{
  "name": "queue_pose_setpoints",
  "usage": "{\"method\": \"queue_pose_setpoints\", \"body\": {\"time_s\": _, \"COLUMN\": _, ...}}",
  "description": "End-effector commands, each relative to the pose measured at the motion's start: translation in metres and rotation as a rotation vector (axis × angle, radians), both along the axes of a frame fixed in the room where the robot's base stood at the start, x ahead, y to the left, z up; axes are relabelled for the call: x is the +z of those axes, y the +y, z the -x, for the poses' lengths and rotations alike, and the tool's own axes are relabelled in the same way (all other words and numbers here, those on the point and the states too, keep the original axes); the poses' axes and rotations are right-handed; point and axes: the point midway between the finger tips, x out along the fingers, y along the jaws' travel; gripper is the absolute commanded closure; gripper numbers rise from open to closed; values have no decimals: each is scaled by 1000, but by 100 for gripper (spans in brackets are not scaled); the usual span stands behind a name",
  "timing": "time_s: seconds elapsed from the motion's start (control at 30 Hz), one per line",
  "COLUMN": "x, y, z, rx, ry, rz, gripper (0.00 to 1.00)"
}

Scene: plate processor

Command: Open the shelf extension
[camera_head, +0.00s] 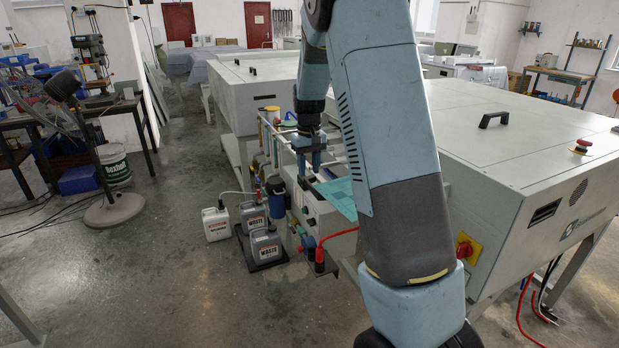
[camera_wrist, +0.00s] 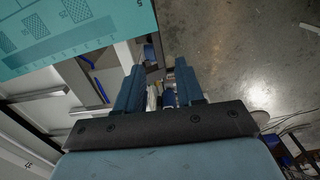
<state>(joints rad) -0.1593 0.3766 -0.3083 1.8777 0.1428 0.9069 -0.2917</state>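The shelf between the two large grey machines shows in the head view as light frame bars (camera_head: 283,141); my arm hides part of it. I cannot tell which part is the extension. A teal plate (camera_head: 341,196) lies at the shelf, partly behind my arm; a printed teal plate also fills the upper left of the wrist view (camera_wrist: 70,30). My gripper (camera_head: 313,168) points down beside the shelf, to the left of the teal plate. In the wrist view its two blue fingers (camera_wrist: 160,88) stand apart, with no held object visible between them.
The near processor (camera_head: 490,150) stands right, the far processor (camera_head: 245,85) behind. Waste canisters (camera_head: 265,244) and a white canister (camera_head: 216,224) stand on the floor below the shelf. A red hose (camera_head: 338,234) runs nearby. Open floor lies to the left.

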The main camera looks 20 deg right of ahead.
Motion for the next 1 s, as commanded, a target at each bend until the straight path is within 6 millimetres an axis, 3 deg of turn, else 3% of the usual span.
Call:
{"method": "queue_pose_setpoints", "body": {"time_s": 0.2, "x": 45, "y": 0, "z": -1, "rx": 0, "ry": -3, "rz": 0, "gripper": 63}}
{"method": "queue_pose_setpoints", "body": {"time_s": 0.43, "x": 78, "y": 0, "z": -2, "rx": 0, "ry": -3, "rz": 1, "gripper": 63}}
{"method": "queue_pose_setpoints", "body": {"time_s": 0.63, "x": 90, "y": 0, "z": -2, "rx": -1, "ry": -1, "rz": 1, "gripper": 63}}
{"method": "queue_pose_setpoints", "body": {"time_s": 1.0, "x": 91, "y": 0, "z": -2, "rx": -1, "ry": 0, "rz": 0, "gripper": 63}}
